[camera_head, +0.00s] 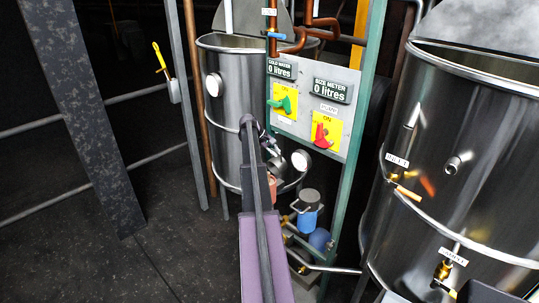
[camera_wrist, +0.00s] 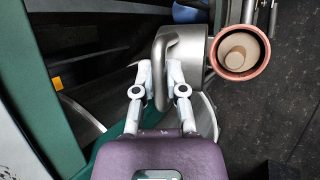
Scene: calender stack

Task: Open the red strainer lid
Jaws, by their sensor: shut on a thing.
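The red strainer shows in the wrist view as a round cup with a red-brown rim (camera_wrist: 266,54). Its top is uncovered and a pale round shape shows inside. A grey metal lid (camera_wrist: 192,50) with a loop handle (camera_wrist: 161,92) lies to its left, off the opening. My gripper (camera_wrist: 160,70) is shut on this handle, one white finger on each side. In the head view my gripper (camera_head: 272,152) is low in front of the left steel tank, beside part of the red strainer (camera_head: 272,187); my arm hides much there.
A blue strainer (camera_head: 306,220) with a metal handle stands to the right. A green-framed panel (camera_head: 300,128) with a green and a red valve handle is above. Steel tanks (camera_head: 221,130) stand left and right (camera_head: 455,165). Dark floor at left is open around a post (camera_head: 85,110).

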